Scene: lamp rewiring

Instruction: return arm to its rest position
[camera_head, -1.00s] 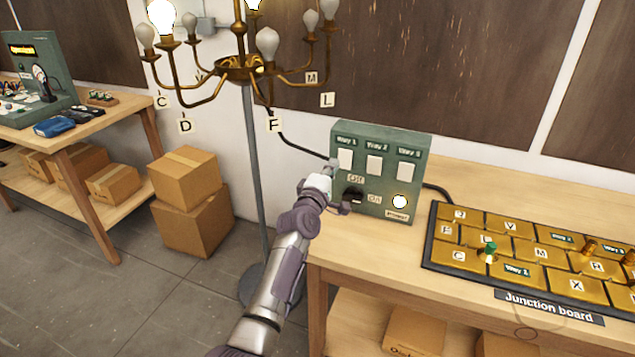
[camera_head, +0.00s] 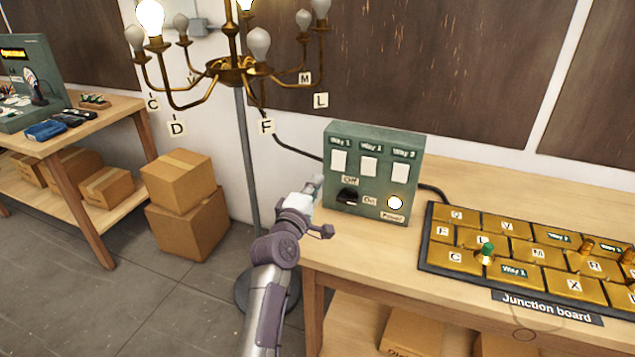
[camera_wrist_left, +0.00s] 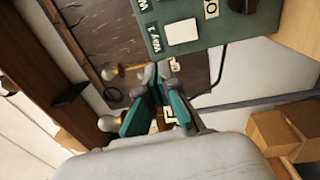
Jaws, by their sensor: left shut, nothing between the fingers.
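My left gripper (camera_head: 318,182) is at the left side of the green switch box (camera_head: 372,172), a little apart from its front. In the left wrist view my left gripper (camera_wrist_left: 160,72) shows its fingers shut and empty, with the switch box (camera_wrist_left: 195,20) above it. The box has three white switches, a black knob (camera_head: 348,196) between Off and On labels, and a lit white power lamp (camera_head: 395,203). My left arm reaches up from the bottom of the head view. My right gripper is not in view.
A brass chandelier (camera_head: 230,72) on a stand, with some bulbs lit, is left of the box. The junction board (camera_head: 470,268) lies on the bench to the right. Cardboard boxes (camera_head: 178,180) stand on the floor at left. Another bench (camera_head: 115,112) is further left.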

